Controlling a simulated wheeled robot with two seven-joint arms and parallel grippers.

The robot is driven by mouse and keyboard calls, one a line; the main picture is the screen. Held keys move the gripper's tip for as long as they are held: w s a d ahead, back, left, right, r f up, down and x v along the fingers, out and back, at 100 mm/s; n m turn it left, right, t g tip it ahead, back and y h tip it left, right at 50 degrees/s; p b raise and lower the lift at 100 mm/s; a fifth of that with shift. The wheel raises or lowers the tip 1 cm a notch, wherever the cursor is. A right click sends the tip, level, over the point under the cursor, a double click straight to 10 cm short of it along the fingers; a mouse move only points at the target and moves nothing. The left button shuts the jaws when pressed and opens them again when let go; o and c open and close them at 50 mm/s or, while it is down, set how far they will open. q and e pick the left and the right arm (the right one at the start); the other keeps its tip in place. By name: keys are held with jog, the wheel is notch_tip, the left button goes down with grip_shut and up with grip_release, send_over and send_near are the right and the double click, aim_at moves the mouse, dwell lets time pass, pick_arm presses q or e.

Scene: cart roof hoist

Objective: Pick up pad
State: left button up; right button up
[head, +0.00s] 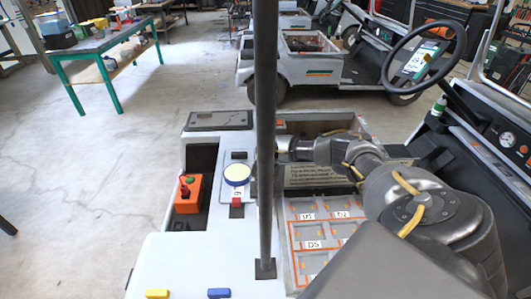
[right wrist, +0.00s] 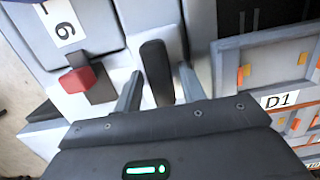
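A round pale-yellow disc with a blue rim (head: 237,174), the likeliest pad, lies on a light panel of the cart's white deck, left of the dark post; I cannot be sure it is the pad. I do not see it in the right wrist view. My right arm reaches in from the right, and its hand is partly hidden by the post in the head view. In the right wrist view my right gripper (right wrist: 159,85) has its fingers apart. A dark rounded bar (right wrist: 155,65) shows between them; contact is unclear. My left gripper is out of view.
The upright dark post (head: 265,120) rises from the deck. Nearby are an orange box (head: 188,194), a red block (head: 237,202), labelled compartments (head: 296,250), and small yellow (head: 157,294) and blue (head: 219,293) blocks. A steering wheel (head: 424,55) stands at upper right.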

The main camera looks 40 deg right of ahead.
jog(key=c, duration=0.8)
jog(key=shift+r, duration=0.15)
jog(key=shift+r, duration=0.25)
notch_tip(320, 180, up, 2)
jog(key=shift+r, duration=0.2)
jog(key=w+a+r+b, duration=0.1)
jog(key=w+a+r, duration=0.5)
jog(key=w+r, duration=0.4)
jog(key=w, duration=0.2)
jog(key=shift+w, duration=0.3)
jog(key=shift+a+f, duration=0.1)
